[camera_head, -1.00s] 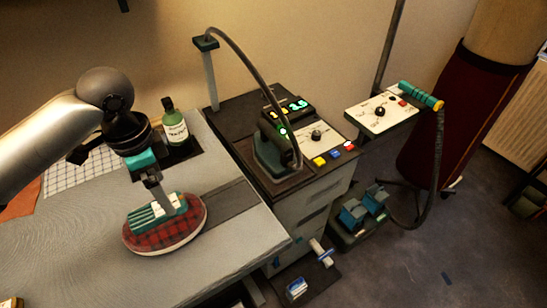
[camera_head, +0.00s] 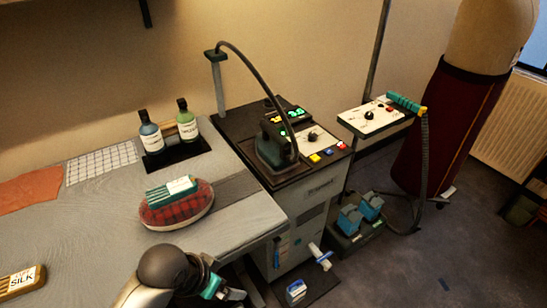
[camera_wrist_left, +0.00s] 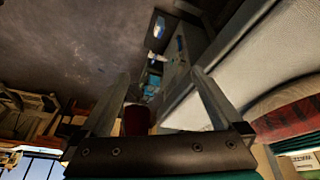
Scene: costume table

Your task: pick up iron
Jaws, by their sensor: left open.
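The iron (camera_head: 270,148) is dark green and stands on the dark top of the ironing station, with a black hose arching above it. My left gripper (camera_head: 232,293) is low at the front edge of the table in the head view, well apart from the iron. Its fingers (camera_wrist_left: 160,78) are spread and empty in the left wrist view. I cannot make out the iron in the wrist view. My right gripper is not in view.
Two bottles (camera_head: 187,120) stand on a dark tray behind. The control panel (camera_head: 312,138) adjoins the iron, and a white console (camera_head: 375,115) stands to the right. The table's right edge borders the station.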

